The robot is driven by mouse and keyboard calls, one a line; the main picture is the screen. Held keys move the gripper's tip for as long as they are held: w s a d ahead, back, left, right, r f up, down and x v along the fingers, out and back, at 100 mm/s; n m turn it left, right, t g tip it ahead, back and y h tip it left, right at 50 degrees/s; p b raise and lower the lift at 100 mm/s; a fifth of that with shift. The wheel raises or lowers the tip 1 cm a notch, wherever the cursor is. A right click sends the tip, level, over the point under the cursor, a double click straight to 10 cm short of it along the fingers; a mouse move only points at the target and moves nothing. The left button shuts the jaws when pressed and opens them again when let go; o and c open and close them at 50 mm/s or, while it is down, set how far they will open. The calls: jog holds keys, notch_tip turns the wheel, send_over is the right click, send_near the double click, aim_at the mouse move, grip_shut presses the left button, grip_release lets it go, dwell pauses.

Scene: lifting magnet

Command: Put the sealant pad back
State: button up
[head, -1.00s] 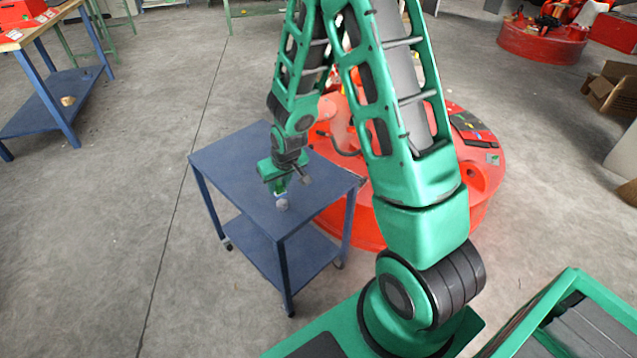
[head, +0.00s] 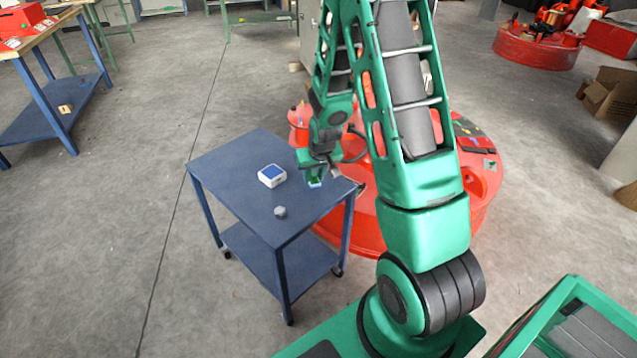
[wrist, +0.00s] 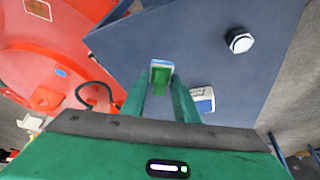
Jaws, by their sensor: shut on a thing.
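My gripper (head: 314,174) is over the right part of the blue cart top (head: 230,160), near its edge beside the red round machine. In the wrist view my gripper (wrist: 160,86) is shut on a small blue, white and green piece (wrist: 161,65), which seems to be the sealant pad. Its blue-white edge also shows in the head view (head: 315,184). Whether it touches the cart top is unclear. A white box with a blue top (head: 271,175) stands on the cart, left of my gripper; it also shows in the wrist view (wrist: 203,99).
A grey hexagonal nut (head: 280,211) lies near the cart's front and shows in the wrist view (wrist: 240,40). The red round machine (head: 470,200) stands close behind and right of the cart. A workbench (head: 55,90) is at far left. The cart's left part is clear.

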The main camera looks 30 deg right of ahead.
aim_at(316, 191)
jog(key=shift+w+d+f, duration=0.8)
jog(key=shift+d, duration=0.2)
jog(key=shift+f, duration=2)
jog(key=shift+f, duration=0.1)
jog(key=o, duration=0.9)
